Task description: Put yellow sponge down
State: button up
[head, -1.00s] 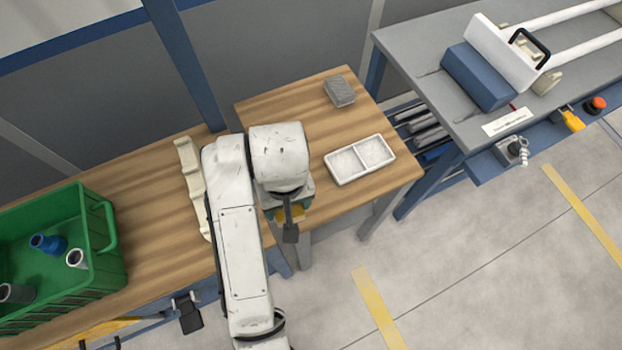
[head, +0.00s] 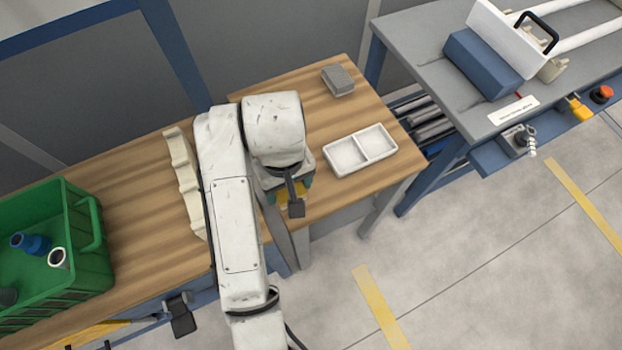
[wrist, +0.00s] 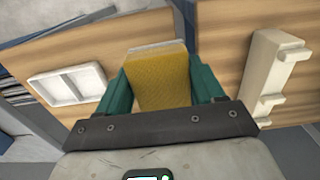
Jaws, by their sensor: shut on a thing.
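The yellow sponge (wrist: 160,82) is held in my gripper (wrist: 158,90), between its two green fingers in the wrist view. The sponge has a paler layer along its far edge. In the wrist view the sponge appears above the table, but I cannot tell how high.
A white two-compartment tray (head: 360,169) sits right of my gripper, with a grey block (head: 338,79) behind it. A cream notched rack (head: 186,180) stands left of my arm. A green crate (head: 75,285) holds several pipe pieces. Bare wood (head: 318,118) lies between the tray and grey block.

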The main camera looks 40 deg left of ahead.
jog(key=w+f+b, duration=0.1)
jog(key=w, duration=0.1)
jog(key=w+f+b, duration=0.1)
jog(key=w+f, duration=0.1)
jog(key=w+f+b, duration=0.2)
jog(key=shift+w+a+f, duration=0.15)
jog(key=shift+w+a, duration=0.1)
jog(key=shift+a, duration=0.1)
jog(key=shift+w+f, duration=0.3)
jog(key=shift+f, duration=0.1)
jog(key=shift+w+a+f, duration=0.1)
jog(key=shift+w+f, duration=0.15)
jog(key=shift+f, duration=0.25)
jog(key=shift+w+f, duration=0.2)
jog(key=shift+f, duration=0.25)
jog(key=shift+f+p, duration=0.7)
jog(key=shift+f, duration=0.25)
jog(key=shift+f, duration=0.1)
jog(key=o, duration=1.1)
jog(key=shift+f+b, duration=0.15)
jog(key=shift+b, duration=0.3)
